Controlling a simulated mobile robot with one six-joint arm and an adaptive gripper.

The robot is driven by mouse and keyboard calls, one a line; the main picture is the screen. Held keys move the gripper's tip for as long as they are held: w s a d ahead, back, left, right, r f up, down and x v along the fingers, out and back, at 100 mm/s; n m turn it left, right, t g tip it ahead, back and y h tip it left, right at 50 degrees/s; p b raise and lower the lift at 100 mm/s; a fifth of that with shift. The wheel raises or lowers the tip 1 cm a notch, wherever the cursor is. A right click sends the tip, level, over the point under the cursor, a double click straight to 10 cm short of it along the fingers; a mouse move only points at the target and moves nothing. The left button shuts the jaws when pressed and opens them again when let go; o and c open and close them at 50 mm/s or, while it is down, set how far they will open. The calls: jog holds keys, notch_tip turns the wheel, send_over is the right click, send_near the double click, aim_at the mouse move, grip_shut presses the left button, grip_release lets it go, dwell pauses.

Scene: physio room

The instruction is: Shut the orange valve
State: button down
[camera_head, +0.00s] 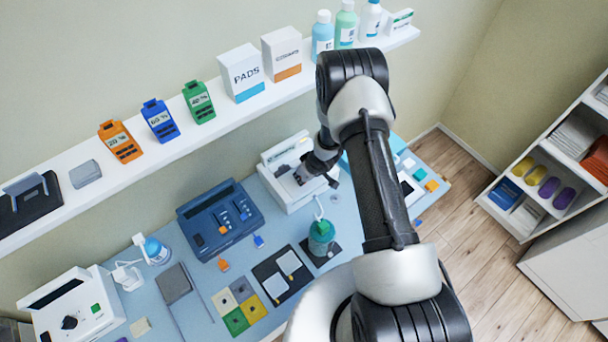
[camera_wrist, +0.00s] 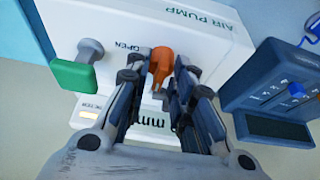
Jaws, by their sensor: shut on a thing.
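The orange valve (camera_wrist: 160,66) is a small orange handle on the white air pump (camera_wrist: 195,28), seen in the wrist view. My gripper (camera_wrist: 161,84) is around it, with a dark finger on each side, and is shut on it. The word OPEN is printed on the pump just left of the valve. In the head view my gripper (camera_head: 318,178) is at the white pump (camera_head: 285,152) on the table's back side, and the arm hides the valve there.
A green handle (camera_wrist: 80,76) sticks out of the pump left of my fingers. A dark blue device (camera_wrist: 280,88) stands close on the right; it is also in the head view (camera_head: 197,222). The white shelf (camera_head: 165,150) with boxes and bottles runs above the table.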

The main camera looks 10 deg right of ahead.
jog(key=c, duration=1.8)
grip_release()
jog(key=shift+w+r, duration=0.15)
jog(key=shift+o, duration=0.4)
jog(key=v, duration=1.2)
jog(key=shift+s, duration=0.2)
